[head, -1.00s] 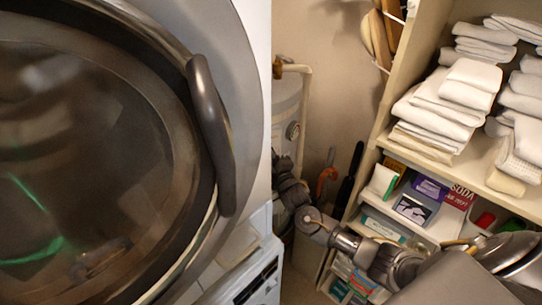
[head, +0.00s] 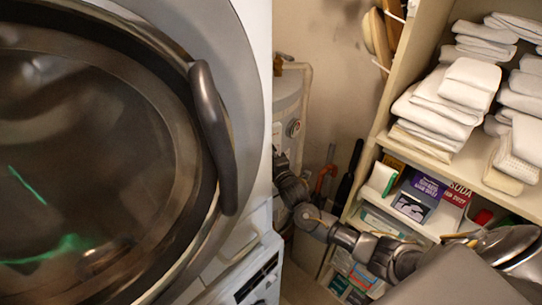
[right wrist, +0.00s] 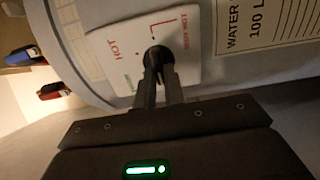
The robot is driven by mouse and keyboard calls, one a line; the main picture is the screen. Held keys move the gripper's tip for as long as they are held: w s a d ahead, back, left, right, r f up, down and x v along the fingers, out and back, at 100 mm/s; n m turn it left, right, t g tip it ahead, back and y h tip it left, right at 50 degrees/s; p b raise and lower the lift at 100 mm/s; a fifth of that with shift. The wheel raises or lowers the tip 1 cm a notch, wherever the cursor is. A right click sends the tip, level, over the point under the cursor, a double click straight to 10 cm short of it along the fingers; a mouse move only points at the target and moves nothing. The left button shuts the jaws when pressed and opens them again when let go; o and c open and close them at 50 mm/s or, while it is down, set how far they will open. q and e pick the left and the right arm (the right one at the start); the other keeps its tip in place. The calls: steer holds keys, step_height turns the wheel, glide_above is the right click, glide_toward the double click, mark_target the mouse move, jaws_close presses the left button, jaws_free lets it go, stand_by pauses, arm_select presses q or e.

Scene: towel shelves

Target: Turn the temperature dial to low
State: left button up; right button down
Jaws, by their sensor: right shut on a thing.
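The temperature dial (right wrist: 158,57) is a dark round knob on a white plate (right wrist: 112,48) with red lettering, including "HOT", and small green lettering. The plate is on the front of the grey water heater (right wrist: 210,70). In the right wrist view my right gripper (right wrist: 158,68) is shut on the dial, its two fingers pointing straight at it. The fingers cover part of the knob, so its pointer setting cannot be read. In the head view the heater (head: 287,100) stands behind the washer's edge, with my right arm reaching to it. My left gripper is not in view.
A large front-loading machine with a round door (head: 90,150) and dark handle (head: 213,135) fills the left. A shelf unit (head: 385,110) with folded white towels (head: 440,100) and boxes (head: 420,195) stands at right. My arm passes through the narrow gap between them.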

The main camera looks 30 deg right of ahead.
steer(key=c, duration=1.5)
jaws_free()
steer(key=s+b, duration=0.1)
steer(key=s, duration=0.2)
steer(key=s+b, duration=0.1)
steer(key=s, duration=0.3)
steer(key=s+a+b, duration=0.1)
steer(key=s, duration=0.2)
steer(key=shift+s, duration=0.35)
